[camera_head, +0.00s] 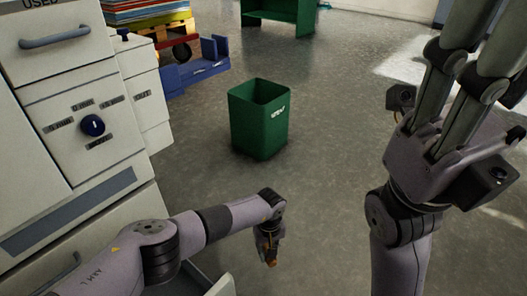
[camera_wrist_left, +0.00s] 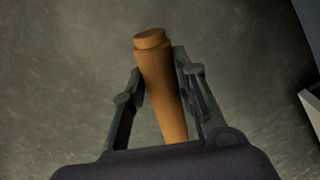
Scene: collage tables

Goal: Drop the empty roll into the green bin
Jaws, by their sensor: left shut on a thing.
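The empty roll (camera_wrist_left: 163,90) is a brown tube held between the two fingers of my left gripper (camera_wrist_left: 160,85) in the left wrist view. In the head view the left gripper (camera_head: 269,250) points down, with a small brown part of the roll (camera_head: 271,262) showing at its tips. The green bin (camera_head: 259,122) stands on the floor beyond the gripper, with an open top and a white label on its side. The gripper is apart from the bin, on its near side. My right gripper (camera_head: 460,85) is large at the right, its fingers pointing up; its grip state is unclear.
White cabinets with drawers (camera_head: 75,110) stand at the left, and a drawer edge shows low near my left arm. A blue holder (camera_head: 200,66) and a wooden pallet with stacked sheets (camera_head: 150,18) are behind them. A green stand (camera_head: 279,14) is at the back. Floor around the bin is clear.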

